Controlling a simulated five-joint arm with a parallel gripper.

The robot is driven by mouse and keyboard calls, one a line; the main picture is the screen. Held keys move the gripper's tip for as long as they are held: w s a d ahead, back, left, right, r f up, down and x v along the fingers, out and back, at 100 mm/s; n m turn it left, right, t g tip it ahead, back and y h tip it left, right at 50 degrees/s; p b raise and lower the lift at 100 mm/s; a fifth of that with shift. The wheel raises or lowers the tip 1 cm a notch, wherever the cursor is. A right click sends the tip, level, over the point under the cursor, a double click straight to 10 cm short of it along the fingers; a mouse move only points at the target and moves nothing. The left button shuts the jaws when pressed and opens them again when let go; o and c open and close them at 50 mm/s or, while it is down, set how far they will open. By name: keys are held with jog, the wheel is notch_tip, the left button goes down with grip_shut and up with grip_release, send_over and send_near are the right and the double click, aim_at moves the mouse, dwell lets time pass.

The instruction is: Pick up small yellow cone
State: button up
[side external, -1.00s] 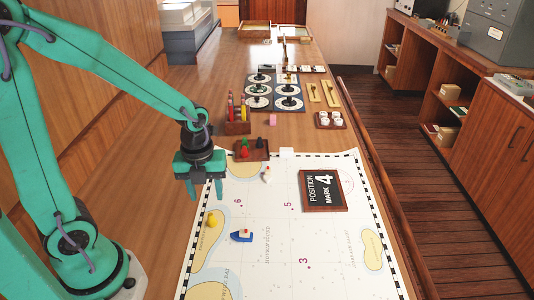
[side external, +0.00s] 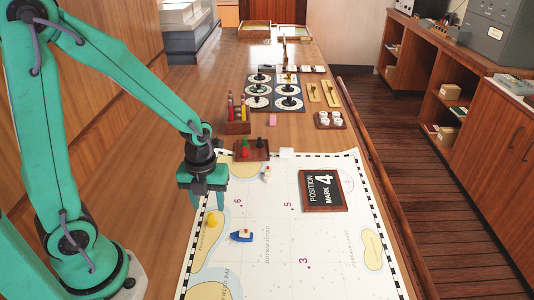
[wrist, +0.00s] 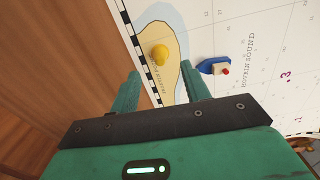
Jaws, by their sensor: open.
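The small yellow cone (side external: 212,219) stands on the left edge of the chart (side external: 330,240), on a tan land patch. My gripper (side external: 208,203) is open and empty, a little above and behind the cone in the side view. Its two fingers (wrist: 165,85) are spread in the wrist view. I cannot tell the exact height of the fingertips above the chart.
A small blue boat (side external: 241,236) stands right of the cone, and a white boat (side external: 266,174) farther back. A small wooden tray with coloured pegs (side external: 251,151) is behind my gripper. A "Position Mark 4" plaque (side external: 322,190) lies at the right. The middle of the chart is mostly clear.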

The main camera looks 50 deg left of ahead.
aim_at(210, 214)
jog(key=shift+f, duration=0.15)
jog(key=shift+f, duration=2.45)
grip_shut()
